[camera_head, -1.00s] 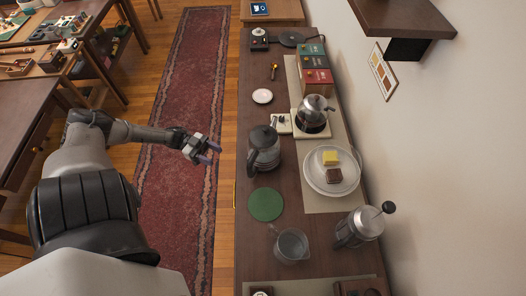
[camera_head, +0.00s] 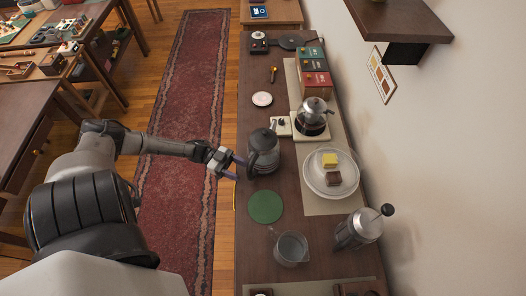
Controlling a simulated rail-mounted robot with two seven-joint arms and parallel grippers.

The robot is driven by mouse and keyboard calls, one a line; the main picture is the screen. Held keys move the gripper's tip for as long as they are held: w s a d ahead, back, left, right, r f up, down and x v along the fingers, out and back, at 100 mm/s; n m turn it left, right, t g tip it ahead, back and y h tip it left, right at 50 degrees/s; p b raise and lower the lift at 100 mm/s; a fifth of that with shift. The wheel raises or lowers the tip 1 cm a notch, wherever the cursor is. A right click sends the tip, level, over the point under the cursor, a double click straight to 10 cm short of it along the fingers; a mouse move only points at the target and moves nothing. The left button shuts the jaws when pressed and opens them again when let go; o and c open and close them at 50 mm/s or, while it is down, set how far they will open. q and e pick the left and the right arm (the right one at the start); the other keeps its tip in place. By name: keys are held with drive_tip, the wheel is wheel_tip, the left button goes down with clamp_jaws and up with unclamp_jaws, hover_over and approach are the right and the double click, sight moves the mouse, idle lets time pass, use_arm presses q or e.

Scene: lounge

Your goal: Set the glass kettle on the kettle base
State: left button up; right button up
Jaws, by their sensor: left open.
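The glass kettle (camera_head: 266,162), with a black lid and black handle, stands upright on the dark counter, left of the middle. A flat black disc with a cord, which looks like the kettle base (camera_head: 291,42), lies bare at the counter's far end. My left gripper (camera_head: 238,168) is open and empty, just left of the kettle, its fingers pointing at the handle side. I cannot tell whether a fingertip touches the handle. My right gripper is not in view.
A teapot (camera_head: 313,110) sits on a cream warmer behind the kettle. A plate (camera_head: 318,184) with two blocks is to the right. A green mat (camera_head: 265,207), glass jug (camera_head: 291,248) and French press (camera_head: 358,228) are nearer. A small saucer (camera_head: 262,99) lies farther back.

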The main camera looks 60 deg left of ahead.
use_arm(q)
drive_tip(key=shift+x, duration=1.7)
clamp_jaws()
drive_tip(key=shift+w, duration=0.1)
